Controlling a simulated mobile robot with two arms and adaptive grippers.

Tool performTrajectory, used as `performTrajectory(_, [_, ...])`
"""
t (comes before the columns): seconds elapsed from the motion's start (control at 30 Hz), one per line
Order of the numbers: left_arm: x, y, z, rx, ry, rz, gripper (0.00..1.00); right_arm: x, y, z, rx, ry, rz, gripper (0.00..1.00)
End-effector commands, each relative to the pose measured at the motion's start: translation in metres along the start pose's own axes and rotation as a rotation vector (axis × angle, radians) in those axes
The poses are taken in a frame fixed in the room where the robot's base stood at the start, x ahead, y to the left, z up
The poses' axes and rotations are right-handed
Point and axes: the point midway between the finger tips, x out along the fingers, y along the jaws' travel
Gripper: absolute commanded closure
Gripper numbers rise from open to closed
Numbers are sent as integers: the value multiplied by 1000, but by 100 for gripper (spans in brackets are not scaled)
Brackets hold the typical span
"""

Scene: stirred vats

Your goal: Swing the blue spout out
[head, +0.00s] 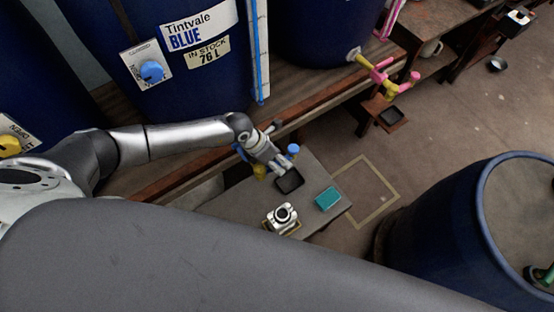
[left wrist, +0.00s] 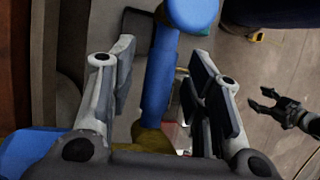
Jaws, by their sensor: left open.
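The blue spout (head: 293,149) shows in the head view as a blue knobbed end beside my left gripper, with yellow fitting below; the gripper hides much of it. In the left wrist view the spout (left wrist: 160,88) is a blue bar with a round blue end, running between the fingers from a yellow base. My left gripper (head: 280,163) is open around the bar, a finger on each side, with gaps visible. A dark gripper, seemingly my right gripper (left wrist: 262,100), is apart at the right of the left wrist view, its fingers spread and empty. It is not seen in the head view.
The blue vat (head: 215,80) with its blue dial (head: 152,71) stands behind. A low table (head: 240,205) below holds a dark tray (head: 290,180), a teal block (head: 328,199) and a white device (head: 282,217). A pink-and-yellow spout (head: 385,78) and a blue barrel (head: 440,220) are right.

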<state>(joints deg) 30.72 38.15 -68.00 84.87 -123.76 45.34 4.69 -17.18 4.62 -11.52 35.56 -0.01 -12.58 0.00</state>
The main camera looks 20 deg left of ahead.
Motion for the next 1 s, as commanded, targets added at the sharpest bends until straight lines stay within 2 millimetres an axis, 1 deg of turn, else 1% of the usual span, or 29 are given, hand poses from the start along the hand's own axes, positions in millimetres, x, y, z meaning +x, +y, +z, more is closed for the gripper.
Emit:
performTrajectory(0.07, [0,0,0,0,0,0,55,0,0,0,0,0,0,42])
performTrajectory(0.17, [0,0,0,0,0,0,67,0,0,0,0,0,0,42])
performTrajectory(0.4, [0,0,0,0,0,-1,97,0,0,0,1,0,0,42])
performTrajectory(0.43, [0,0,0,0,0,-1,100,0,0,0,1,0,0,42])
performTrajectory(0.77, [1,-1,0,9,2,-5,100,2,0,0,1,0,0,42])
performTrajectory(1.0, [4,-6,-1,91,18,-38,100,15,-1,1,2,-1,0,42])
